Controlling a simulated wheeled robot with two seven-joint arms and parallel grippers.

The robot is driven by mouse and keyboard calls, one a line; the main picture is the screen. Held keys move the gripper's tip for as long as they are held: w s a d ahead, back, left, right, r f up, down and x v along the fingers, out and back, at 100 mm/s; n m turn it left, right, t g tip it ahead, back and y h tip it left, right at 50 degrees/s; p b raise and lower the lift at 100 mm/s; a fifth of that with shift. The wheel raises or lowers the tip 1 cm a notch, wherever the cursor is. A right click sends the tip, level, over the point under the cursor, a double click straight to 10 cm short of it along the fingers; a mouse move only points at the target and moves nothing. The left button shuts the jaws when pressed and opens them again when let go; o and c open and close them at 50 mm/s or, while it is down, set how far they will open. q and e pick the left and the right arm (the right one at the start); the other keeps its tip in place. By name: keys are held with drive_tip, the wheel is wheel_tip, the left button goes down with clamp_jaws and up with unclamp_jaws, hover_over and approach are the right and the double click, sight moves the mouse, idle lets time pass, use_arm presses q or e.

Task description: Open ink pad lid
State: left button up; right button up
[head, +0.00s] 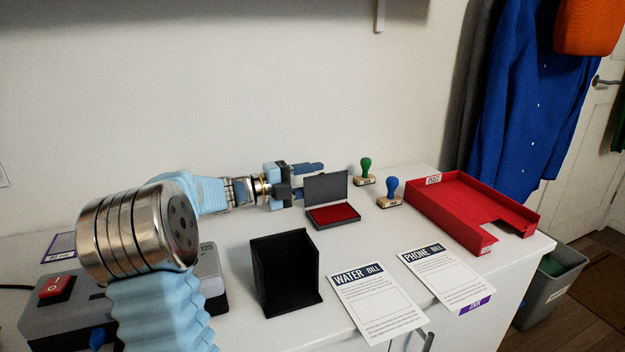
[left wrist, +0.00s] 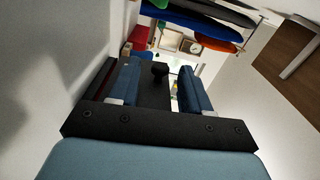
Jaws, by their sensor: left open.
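The ink pad (head: 333,216) lies on the white tabletop, its red pad exposed. Its dark grey lid (head: 327,187) stands up at the back of the pad, tilted open. My left gripper (head: 306,172) is at the left and behind the lid, with blue fingers pointing right; one finger shows above the lid's top edge and the lid hides part of the gripper. In the left wrist view the two fingers (left wrist: 158,82) are apart, with a dark surface between them; whether it touches either finger I cannot tell. My right gripper is not in view.
A green-handled stamp (head: 365,172) and a blue-handled stamp (head: 391,193) stand right of the pad. A red tray (head: 455,196) is farther right. A black holder (head: 285,270), a water bill (head: 372,300) and a phone bill (head: 444,279) are in front. The wall is close behind.

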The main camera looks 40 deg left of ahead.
use_arm(q)
drive_tip(key=v, duration=1.3)
drive_tip(key=shift+s+a, duration=0.15)
drive_tip(key=shift+s, duration=0.05)
drive_tip(key=shift+b, duration=0.3)
